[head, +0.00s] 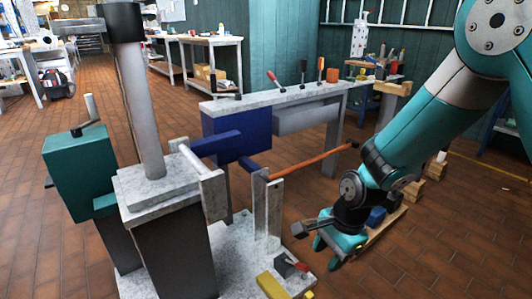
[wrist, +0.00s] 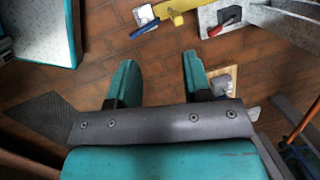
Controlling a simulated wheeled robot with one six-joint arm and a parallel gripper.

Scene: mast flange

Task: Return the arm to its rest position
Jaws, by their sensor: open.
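My arm (head: 430,120) comes in from the upper right of the head view and reaches down and to the left. My gripper (head: 326,253) hangs low at the arm's end, right of the grey base plate. In the wrist view my gripper (wrist: 158,72) shows two teal fingers standing wide apart, with only brown tiled floor seen between them. It is open and holds nothing. No contact between the fingers and other things is visible.
A grey mast (head: 140,105) on a stepped block stands left. A bench (head: 275,98) with upright tools stands behind, and an orange rod (head: 310,163) runs near my arm. A yellow block (head: 272,286) lies near the base plate's front. Tiled floor (head: 440,245) at right is largely clear.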

